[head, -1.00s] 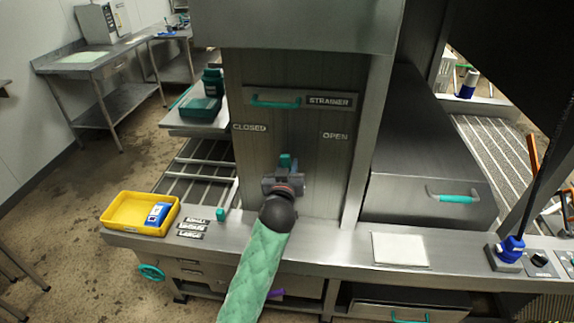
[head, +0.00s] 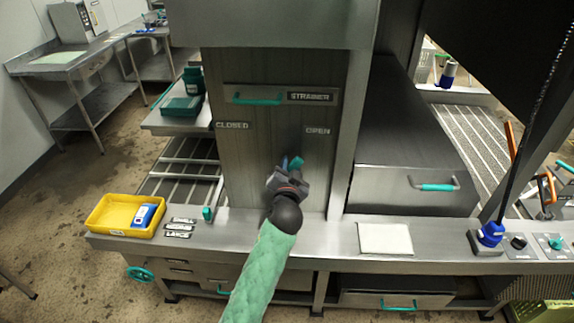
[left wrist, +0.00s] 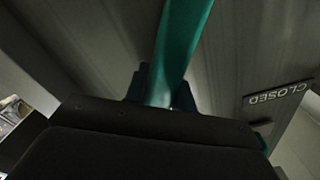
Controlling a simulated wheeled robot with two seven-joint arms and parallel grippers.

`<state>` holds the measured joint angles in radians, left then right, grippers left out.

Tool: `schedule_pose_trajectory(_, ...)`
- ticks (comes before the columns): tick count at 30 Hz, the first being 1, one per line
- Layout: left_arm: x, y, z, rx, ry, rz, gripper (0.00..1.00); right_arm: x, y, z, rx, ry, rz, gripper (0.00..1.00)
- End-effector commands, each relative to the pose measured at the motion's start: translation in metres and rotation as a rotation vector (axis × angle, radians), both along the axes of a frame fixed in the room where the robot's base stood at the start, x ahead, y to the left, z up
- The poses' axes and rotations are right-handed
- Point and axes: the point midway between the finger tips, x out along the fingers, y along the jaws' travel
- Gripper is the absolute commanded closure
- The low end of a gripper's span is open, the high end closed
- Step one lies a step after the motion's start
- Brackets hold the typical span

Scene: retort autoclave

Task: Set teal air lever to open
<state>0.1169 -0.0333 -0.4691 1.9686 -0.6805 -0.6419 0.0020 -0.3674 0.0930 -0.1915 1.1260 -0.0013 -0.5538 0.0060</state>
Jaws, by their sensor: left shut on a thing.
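The teal air lever (head: 297,162) is on the steel panel between the CLOSED label (head: 232,126) and the OPEN label (head: 318,131). Its tip leans right, toward OPEN. My left gripper (head: 290,168) is shut on the lever, and its body hides the lever's lower part. In the left wrist view the teal lever (left wrist: 180,45) runs up from between the dark fingers (left wrist: 163,92). The CLOSED label (left wrist: 278,97) appears upside down there. My right gripper is not in view.
A yellow tray (head: 125,213) with a blue-and-white item sits at the counter's left end. A white pad (head: 386,239) and a blue-handled control (head: 490,234) lie to the right.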

Motion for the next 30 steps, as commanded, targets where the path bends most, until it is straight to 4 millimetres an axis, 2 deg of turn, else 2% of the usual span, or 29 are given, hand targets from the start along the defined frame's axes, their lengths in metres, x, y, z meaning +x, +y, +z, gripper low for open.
schedule_pose_trajectory(17, -0.0002, -0.0022, -0.0017, 0.030, -0.002, -0.001, 1.00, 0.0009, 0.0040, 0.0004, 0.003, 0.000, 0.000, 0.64)
schedule_pose_trajectory(18, -0.0002, -0.0023, -0.0017, 0.030, -0.002, -0.001, 0.67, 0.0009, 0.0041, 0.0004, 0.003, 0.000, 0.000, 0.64)
schedule_pose_trajectory(20, -0.0002, -0.0022, -0.0017, 0.030, -0.002, -0.001, 0.55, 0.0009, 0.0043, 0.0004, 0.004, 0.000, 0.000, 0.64)
schedule_pose_trajectory(21, -0.0002, -0.0022, -0.0016, 0.029, -0.002, -0.001, 0.53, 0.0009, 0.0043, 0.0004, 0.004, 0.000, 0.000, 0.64)
schedule_pose_trajectory(30, -0.0016, -0.0019, -0.0020, 0.028, -0.002, 0.000, 0.53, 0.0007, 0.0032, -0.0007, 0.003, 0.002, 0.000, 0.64)
